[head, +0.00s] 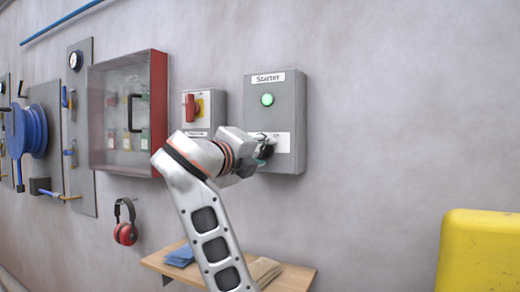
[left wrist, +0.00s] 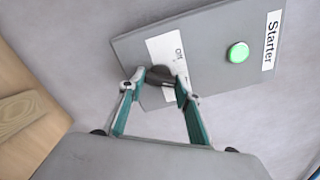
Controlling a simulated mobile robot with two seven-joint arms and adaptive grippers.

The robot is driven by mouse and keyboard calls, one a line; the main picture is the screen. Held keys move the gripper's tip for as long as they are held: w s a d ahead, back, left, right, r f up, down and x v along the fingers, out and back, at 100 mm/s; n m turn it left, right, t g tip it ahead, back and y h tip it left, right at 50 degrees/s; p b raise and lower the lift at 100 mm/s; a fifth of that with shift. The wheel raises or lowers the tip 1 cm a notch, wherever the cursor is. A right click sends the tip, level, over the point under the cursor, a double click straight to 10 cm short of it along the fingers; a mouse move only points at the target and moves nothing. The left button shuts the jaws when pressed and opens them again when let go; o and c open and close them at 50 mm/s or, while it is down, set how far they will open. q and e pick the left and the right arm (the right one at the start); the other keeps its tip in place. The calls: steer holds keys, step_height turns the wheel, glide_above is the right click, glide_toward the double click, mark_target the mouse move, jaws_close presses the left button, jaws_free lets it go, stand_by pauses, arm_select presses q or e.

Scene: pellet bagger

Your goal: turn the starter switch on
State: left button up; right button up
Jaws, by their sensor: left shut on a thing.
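The grey starter box (head: 292,112) hangs on the wall with a "Starter" label at its top and a bright green round lamp (head: 267,99). In the left wrist view the box (left wrist: 215,45) appears tilted. Its dark switch knob (left wrist: 160,74) sits on a white plate (left wrist: 163,46); the word "Off" shows, and the rest of the plate is partly hidden. My left gripper (head: 265,150) is at the lower part of the box. In the left wrist view its fingertips (left wrist: 157,86) are shut on the knob from both sides. My right gripper is not in view.
A grey box with a red switch (head: 190,107) is left of the starter box. A red-framed clear cabinet (head: 158,110) hangs further left, with red ear defenders (head: 125,233) below. A wooden shelf (head: 293,278) is beneath my arm. A yellow object (head: 480,250) stands at right.

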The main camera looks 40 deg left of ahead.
arm_select(q)
steer(key=shift+r, duration=0.15)
stand_by(0.3)
steer(key=o, duration=1.1)
steer(key=shift+s, duration=0.1)
steer(key=v, duration=1.1)
steer(key=shift+s, duration=0.4)
steer(key=shift+d, duration=0.15)
